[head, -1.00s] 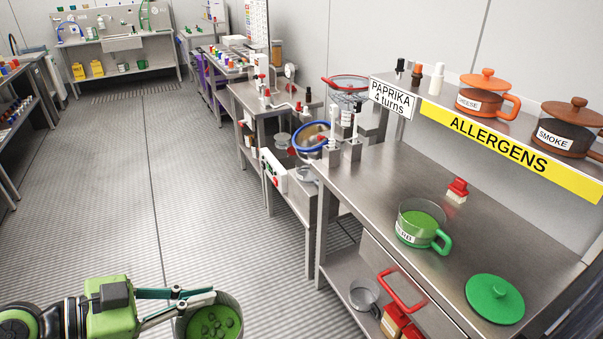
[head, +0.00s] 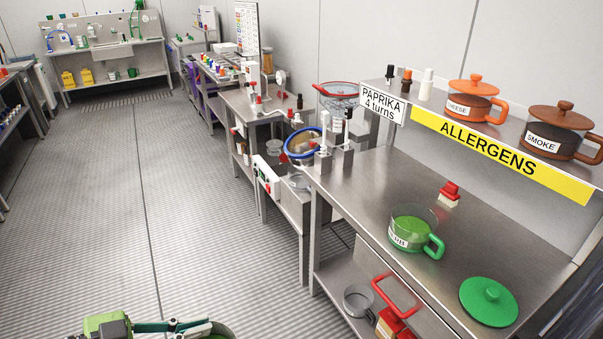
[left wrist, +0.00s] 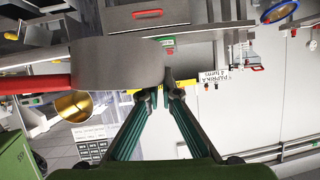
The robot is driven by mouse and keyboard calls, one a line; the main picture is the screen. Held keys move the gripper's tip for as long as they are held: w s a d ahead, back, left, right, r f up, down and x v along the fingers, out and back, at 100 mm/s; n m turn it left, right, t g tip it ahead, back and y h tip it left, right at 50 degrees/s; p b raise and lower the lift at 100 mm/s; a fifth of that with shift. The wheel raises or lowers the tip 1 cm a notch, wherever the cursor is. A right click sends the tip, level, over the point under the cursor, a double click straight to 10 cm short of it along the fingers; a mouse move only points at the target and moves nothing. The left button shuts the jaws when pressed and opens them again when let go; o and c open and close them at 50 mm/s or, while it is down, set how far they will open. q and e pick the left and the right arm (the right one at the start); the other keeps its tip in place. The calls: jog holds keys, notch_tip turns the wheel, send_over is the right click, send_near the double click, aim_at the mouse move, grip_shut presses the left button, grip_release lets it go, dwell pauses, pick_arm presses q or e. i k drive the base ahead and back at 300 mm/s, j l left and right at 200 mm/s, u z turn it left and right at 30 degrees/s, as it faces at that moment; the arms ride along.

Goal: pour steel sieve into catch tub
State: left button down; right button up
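My left gripper (head: 205,326) is at the bottom edge of the head view, its fingers closed at the rim of a round steel vessel (head: 222,334), which I take for the steel sieve. My right gripper is out of view.
The steel bench (head: 370,205) at right holds a green-filled pot (head: 410,230) and green lid (head: 489,301). Orange (head: 472,100) and brown (head: 556,130) pots stand on its upper shelf. A red-rimmed basket (head: 338,90) is farther back. The floor (head: 110,220) at left is clear.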

aim_at(296, 180)
jog(key=i+j+z, duration=0.1)
jog(key=z, duration=0.75)
jog(key=i+j+z, duration=0.15)
jog(key=j, duration=0.15)
jog(key=i+j+z, duration=0.2)
jog(key=j, duration=0.15)
jog(key=i+j+z, duration=0.15)
jog(key=j, duration=0.15)
jog(key=j+z, duration=0.2)
jog(key=j, duration=0.15)
jog(key=i+j+z, duration=0.15)
jog(key=j, duration=0.25)
jog(key=i+j+z, duration=0.1)
jog(key=j, duration=0.5)
jog(key=i+j+z, duration=0.1)
jog(key=j, duration=1.2)
jog(key=i+z, duration=0.05)
jog(key=i, duration=0.05)
